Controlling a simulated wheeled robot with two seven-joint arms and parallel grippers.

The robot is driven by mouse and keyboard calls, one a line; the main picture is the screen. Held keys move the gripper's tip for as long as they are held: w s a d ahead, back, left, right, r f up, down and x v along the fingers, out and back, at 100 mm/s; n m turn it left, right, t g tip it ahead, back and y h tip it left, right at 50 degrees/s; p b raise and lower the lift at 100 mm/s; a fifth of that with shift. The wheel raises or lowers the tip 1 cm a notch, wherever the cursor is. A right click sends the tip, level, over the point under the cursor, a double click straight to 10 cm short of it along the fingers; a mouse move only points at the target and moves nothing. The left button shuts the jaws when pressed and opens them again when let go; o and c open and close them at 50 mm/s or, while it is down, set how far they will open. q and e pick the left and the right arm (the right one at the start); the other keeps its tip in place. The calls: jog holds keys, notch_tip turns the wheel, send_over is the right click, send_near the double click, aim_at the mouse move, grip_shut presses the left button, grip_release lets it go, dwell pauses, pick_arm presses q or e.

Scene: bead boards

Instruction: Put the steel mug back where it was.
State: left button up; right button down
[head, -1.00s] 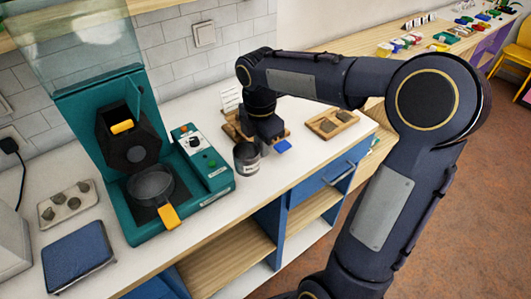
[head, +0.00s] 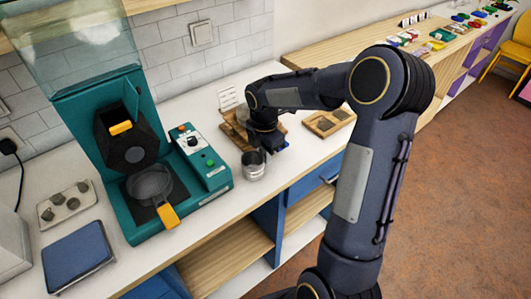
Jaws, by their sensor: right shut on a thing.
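The steel mug (head: 254,169) is a small, shiny grey cup. It is upright at the white counter, just right of the teal machine. My right gripper (head: 263,150) comes in from behind and is shut on the mug near its rim. The dark gripper body hides part of the mug's far side. I cannot tell whether the mug's base touches the counter. My left gripper is not in view.
The teal machine (head: 207,163) with a yellow-handled pan (head: 152,185) stands left of the mug. A wooden tray (head: 338,116) and a wooden stand (head: 232,130) lie behind and right. A blue pad (head: 77,257) is at front left. The counter's front edge is close to the mug.

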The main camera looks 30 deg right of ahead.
jog(key=shift+f, duration=0.1)
jog(key=c, duration=2)
grip_release()
jog(key=shift+f, duration=0.1)
jog(key=o, duration=0.4)
jog(key=shift+o, duration=0.2)
notch_tip(320, 180, up, 12)
jog(key=s+a+m+t+y, duration=0.1)
jog(key=s+a+m+t, duration=0.1)
jog(key=s+a+m, duration=0.2)
jog(key=s+a+f+m+t+y, duration=0.1)
jog(key=s+a+m, duration=0.3)
jog(key=s+m, duration=0.5)
jog(key=s+a+m+t+y, duration=0.2)
jog(key=s+a+m, duration=0.1)
jog(key=s+m, duration=0.4)
jog(key=shift+s+a+f+m+t, duration=0.3)
jog(key=shift+s+a+f, duration=0.1)
jog(key=shift+s, duration=0.85)
